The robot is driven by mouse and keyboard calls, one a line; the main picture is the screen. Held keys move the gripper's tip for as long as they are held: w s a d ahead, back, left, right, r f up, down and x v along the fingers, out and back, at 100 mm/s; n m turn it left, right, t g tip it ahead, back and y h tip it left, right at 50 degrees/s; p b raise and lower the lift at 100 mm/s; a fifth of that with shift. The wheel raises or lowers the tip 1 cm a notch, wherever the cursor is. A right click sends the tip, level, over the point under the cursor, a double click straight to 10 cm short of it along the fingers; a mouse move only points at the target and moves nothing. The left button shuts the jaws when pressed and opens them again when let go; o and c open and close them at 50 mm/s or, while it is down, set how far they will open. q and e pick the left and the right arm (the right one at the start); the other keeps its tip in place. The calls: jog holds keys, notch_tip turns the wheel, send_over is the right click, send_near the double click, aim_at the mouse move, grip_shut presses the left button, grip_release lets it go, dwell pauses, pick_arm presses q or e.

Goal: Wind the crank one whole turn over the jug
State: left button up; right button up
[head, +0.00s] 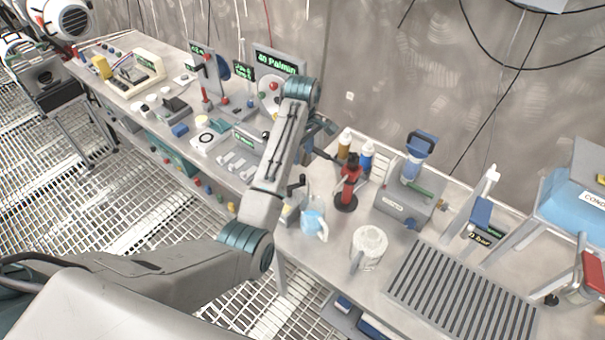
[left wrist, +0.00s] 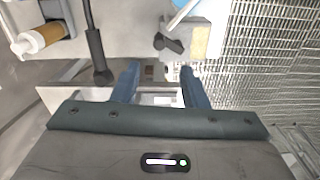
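A red stand (head: 349,190) with a round black base stands on the right-hand bench, and a black crank arm (head: 326,155) reaches left from its top. In the left wrist view a black rod with a thick grip (left wrist: 98,58) hangs just left of the fingers, apart from them. A pale blue and white jug (head: 314,226) stands left of the stand's base; part of it shows in the left wrist view (left wrist: 188,8). My left gripper (head: 322,130) is beside the crank's outer end, partly hidden by my arm. Its fingers (left wrist: 158,82) are apart with nothing between them. My right gripper is out of view.
A white mug-like vessel (head: 369,246) stands in front of the red stand. Orange and blue bottles (head: 345,146) stand behind it. A small dark lever (head: 296,186) is near the jug. A grey box (head: 402,204) and slatted grate (head: 460,295) fill the right side.

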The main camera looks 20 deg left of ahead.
aim_at(303, 176)
pick_arm(q)
notch_tip(303, 176, down, 3)
jog(key=shift+r+b, duration=0.15)
jog(key=shift+b, duration=0.55)
notch_tip(303, 176, down, 6)
jog(key=p, duration=0.3)
jog(key=shift+f, duration=0.2)
jog(key=shift+w+f, duration=0.1)
jog(key=shift+f, duration=0.6)
grip_shut()
jog(key=shift+d, duration=0.1)
